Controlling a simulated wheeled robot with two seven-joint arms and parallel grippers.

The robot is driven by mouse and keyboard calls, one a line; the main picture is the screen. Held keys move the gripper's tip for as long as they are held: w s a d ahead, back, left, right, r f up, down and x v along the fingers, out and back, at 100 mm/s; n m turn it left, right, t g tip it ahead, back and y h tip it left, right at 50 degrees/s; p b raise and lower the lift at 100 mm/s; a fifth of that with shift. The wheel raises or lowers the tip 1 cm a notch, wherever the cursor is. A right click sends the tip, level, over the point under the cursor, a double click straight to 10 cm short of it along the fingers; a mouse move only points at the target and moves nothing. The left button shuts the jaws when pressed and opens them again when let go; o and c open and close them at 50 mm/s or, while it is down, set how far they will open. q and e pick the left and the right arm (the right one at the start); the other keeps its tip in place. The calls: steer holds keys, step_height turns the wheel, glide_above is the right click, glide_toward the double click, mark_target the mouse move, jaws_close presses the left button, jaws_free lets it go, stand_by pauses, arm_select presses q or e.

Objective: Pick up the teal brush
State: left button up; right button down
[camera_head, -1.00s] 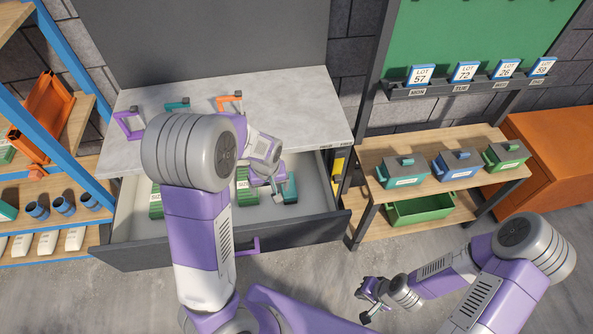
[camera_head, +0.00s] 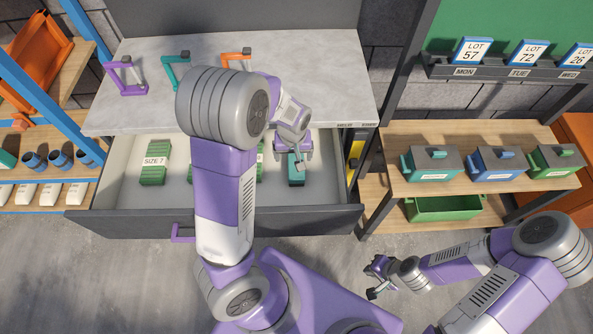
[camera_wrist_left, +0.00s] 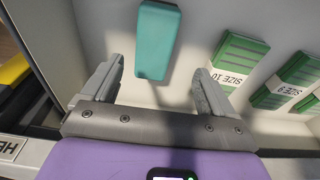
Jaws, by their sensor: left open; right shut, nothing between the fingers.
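The teal brush (camera_wrist_left: 157,40) lies in the open drawer (camera_head: 113,190), near its right end. In the wrist view it is ahead of and between the spread fingers of my left gripper (camera_wrist_left: 157,82), not touching them. In the head view my left gripper (camera_head: 297,160) hangs over the drawer, and the teal brush (camera_head: 296,180) shows just below it, partly covered by the fingers. My left gripper is open and empty. My right gripper (camera_head: 374,278) is shut and empty, out over the floor to the right of the drawer.
Green packs labelled SIZE 7 (camera_head: 154,163) and SIZE 10 (camera_wrist_left: 237,60) lie in the drawer. Purple, teal and orange clamp-like items stand on the grey worktop (camera_head: 330,85). A wooden shelf (camera_head: 385,165) with lidded boxes stands at right. Blue cups stand on the left rack.

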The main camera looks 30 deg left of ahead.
mark_target(291, 174)
arm_select(q)
steer(key=f+b, duration=0.1)
steer(key=f, duration=0.1)
steer(key=w+f+b, duration=0.1)
steer(key=f, duration=0.2)
steer(key=f+b, duration=0.1)
steer(key=f, duration=0.1)
steer(key=shift+w+d+f, duration=0.15)
steer(key=shift+f, duration=0.15)
steer(key=shift+r, duration=0.1)
steer(key=c, duration=1.2)
steer(key=shift+r+p, duration=0.45)
steer(key=shift+r, duration=0.3)
steer(key=shift+c, duration=0.2)
steer(key=s, duration=0.2)
steer(key=s+p, duration=0.1)
steer(key=s, duration=0.1)
steer(key=shift+d, duration=0.25)
step_height(291, 174, up, 14)
steer(key=p, duration=0.5)
steer(key=shift+f+p, duration=0.25)
steer(key=shift+p, duration=0.1)
